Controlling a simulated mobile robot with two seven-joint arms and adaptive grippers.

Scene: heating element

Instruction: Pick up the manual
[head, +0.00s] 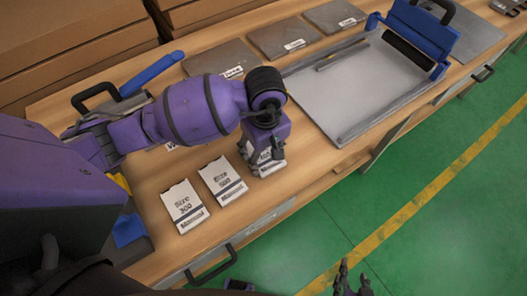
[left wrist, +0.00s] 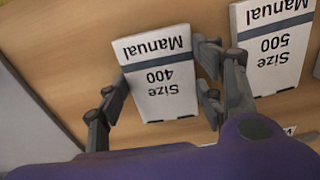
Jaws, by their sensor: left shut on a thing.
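The Size 400 manual (left wrist: 160,85) is a white booklet with a grey stripe, between the fingers of my left gripper (left wrist: 162,90). The fingers are shut on its two side edges. In the head view my left gripper (head: 264,150) points down over this manual (head: 270,169) and hides most of it. I cannot tell whether it is clear of the table. The Size 500 manual (head: 222,180) lies beside it, also in the left wrist view (left wrist: 270,50). The Size 300 manual (head: 184,206) lies further left. My right gripper (head: 352,281) is open and empty over the floor.
The wooden table (head: 150,208) bears several grey plates (head: 283,37) at the back. A grey tray-like device (head: 370,90) with a blue handle part (head: 422,30) stands to the right. Cardboard boxes (head: 70,45) are behind. The green floor (head: 440,240) in front is clear.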

